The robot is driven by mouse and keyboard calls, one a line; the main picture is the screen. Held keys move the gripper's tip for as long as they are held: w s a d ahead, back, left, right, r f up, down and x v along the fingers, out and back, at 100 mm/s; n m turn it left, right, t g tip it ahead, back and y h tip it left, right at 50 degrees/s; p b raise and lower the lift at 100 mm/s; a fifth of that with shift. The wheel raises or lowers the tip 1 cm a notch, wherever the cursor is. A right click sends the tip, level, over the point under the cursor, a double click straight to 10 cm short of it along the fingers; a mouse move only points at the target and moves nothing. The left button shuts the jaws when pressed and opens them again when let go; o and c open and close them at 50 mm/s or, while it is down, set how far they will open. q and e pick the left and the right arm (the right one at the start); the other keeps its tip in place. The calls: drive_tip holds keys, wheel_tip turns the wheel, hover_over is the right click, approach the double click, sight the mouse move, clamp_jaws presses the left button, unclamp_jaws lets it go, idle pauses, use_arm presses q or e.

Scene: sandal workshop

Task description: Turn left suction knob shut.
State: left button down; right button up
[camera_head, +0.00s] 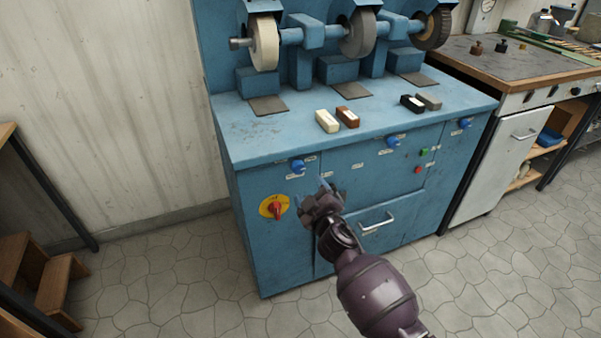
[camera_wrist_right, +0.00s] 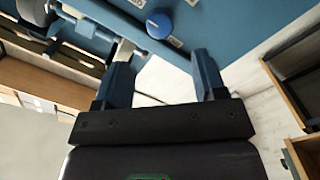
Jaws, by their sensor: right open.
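The left suction knob (camera_head: 297,167) is a blue knob on the front of the blue grinding machine (camera_head: 260,205), just under its top edge and at the left. It also shows in the right wrist view (camera_wrist_right: 159,24), beyond the fingertips and near the top. My right gripper (camera_head: 311,188) is in front of the machine, below and a little right of the left knob in the head view. My left gripper is not in view.
A red switch on a yellow disc (camera_head: 274,207) is below the left knob. Two more blue knobs (camera_head: 393,141) (camera_head: 464,124) sit to the right, with green and red buttons (camera_head: 418,170). A drawer handle (camera_head: 377,222) sticks out below.

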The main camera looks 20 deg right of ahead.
sight(299, 170)
drive_tip(key=w+b, duration=0.1)
drive_tip(key=w, duration=0.6)
drive_tip(key=shift+d+f, duration=0.1)
drive_tip(key=shift+f, duration=0.05)
drive_tip(key=shift+w, duration=0.5)
drive_tip(key=shift+c, duration=0.2)
drive_tip(key=c, duration=0.9)
